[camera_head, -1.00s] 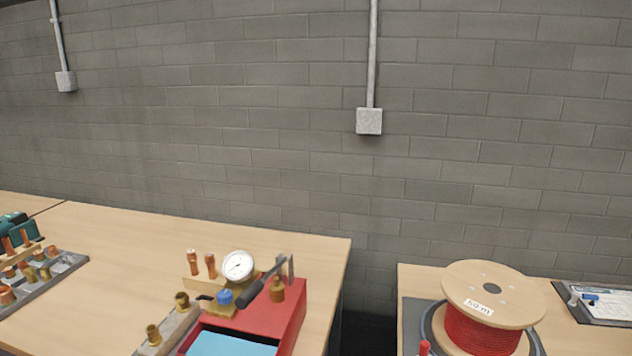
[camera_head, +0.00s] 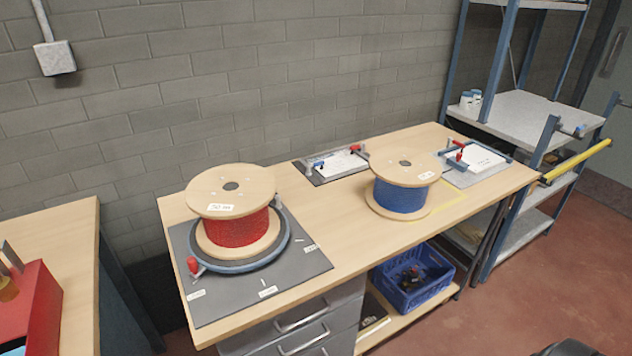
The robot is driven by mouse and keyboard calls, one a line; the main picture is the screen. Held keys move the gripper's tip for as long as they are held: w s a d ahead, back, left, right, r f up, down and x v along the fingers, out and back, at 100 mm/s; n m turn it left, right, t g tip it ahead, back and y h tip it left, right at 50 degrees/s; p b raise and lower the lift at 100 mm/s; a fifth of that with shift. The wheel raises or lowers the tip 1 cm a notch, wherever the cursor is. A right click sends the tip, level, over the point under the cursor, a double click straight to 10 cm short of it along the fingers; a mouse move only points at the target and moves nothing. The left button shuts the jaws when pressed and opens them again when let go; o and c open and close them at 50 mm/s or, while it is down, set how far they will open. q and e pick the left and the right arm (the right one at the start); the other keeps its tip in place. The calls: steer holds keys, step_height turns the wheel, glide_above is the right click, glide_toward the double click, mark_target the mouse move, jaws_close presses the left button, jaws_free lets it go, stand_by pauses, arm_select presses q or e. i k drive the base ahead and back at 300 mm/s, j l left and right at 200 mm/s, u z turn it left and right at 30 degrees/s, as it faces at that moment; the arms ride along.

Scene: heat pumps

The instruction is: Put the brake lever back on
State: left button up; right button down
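No part is clearly identifiable as the brake lever. A spool of red cable (camera_head: 238,228) with wooden flanges stands on a round blue-grey turntable (camera_head: 240,265) on a dark mat. A small red-handled part (camera_head: 194,265) sits at the turntable's left front edge; I cannot tell whether it is the brake lever. Other red-handled parts show at a tray with a white sheet (camera_head: 459,153) at the right and at another tray (camera_head: 356,151) at the back.
A spool of blue cable (camera_head: 401,196) stands on the wooden bench (camera_head: 325,228), whose front middle is clear. A blue crate (camera_head: 412,280) with dark items is on the shelf below. Drawers are under the bench. A metal rack (camera_head: 520,118) stands right; a red box (camera_head: 35,305) is left.

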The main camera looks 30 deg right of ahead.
mark_target(278, 196)
steer(key=l+z, duration=0.25)
steer(key=k+l+z, duration=0.1)
steer(key=z, duration=0.2)
steer(key=i+l, duration=0.3)
steer(key=l, duration=0.15)
steer(key=i+l, duration=0.3)
steer(key=l, duration=0.15)
steer(key=i+l, duration=0.3)
steer(key=l+u, duration=0.1)
steer(key=u, duration=1.25)
